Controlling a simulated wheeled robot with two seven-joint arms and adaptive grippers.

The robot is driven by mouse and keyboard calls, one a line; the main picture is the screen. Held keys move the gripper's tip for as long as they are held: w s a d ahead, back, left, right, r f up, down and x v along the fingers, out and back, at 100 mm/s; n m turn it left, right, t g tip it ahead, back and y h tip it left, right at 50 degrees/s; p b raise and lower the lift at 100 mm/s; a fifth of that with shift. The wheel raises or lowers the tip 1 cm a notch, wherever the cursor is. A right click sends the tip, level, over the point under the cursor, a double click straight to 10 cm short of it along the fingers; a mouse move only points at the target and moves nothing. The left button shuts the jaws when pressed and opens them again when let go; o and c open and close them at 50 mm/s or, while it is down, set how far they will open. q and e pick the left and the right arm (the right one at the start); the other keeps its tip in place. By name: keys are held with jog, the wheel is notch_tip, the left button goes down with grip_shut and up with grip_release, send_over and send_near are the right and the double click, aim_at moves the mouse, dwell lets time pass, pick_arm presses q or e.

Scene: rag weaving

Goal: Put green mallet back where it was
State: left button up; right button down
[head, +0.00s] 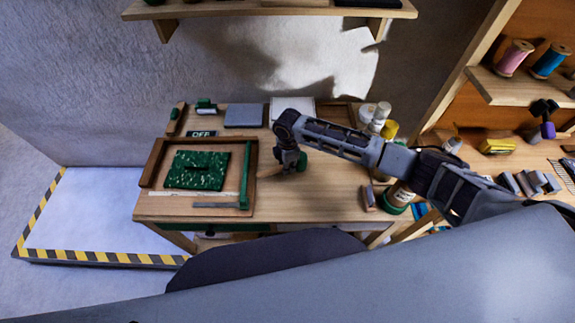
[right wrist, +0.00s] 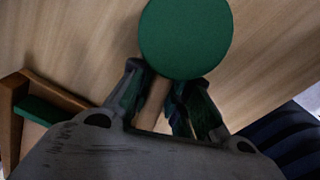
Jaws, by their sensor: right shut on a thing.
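The green mallet has a round green head and a light wooden handle. Its head shows large in the right wrist view (right wrist: 185,38), and the handle runs down between my fingers. My right gripper is shut on the mallet's handle. I cannot tell whether the mallet touches the tabletop. My left gripper is not in view.
A brown wooden frame (head: 152,165) with a speckled green woven piece (head: 196,171) lies left of the gripper. Jars and bottles (head: 398,197) stand at the table's right side. A shelf (head: 270,10) hangs above. The table front centre is clear.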

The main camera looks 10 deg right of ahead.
jog(key=shift+f, duration=0.2)
dwell(0.3)
jog(key=c, duration=1.3)
grip_release()
jog(key=shift+o, duration=0.2)
jog(key=shift+r+p, duration=1.55)
jog(key=shift+p, duration=0.4)
jog(key=shift+f, duration=0.1)
notch_tip(320, 180, up, 12)
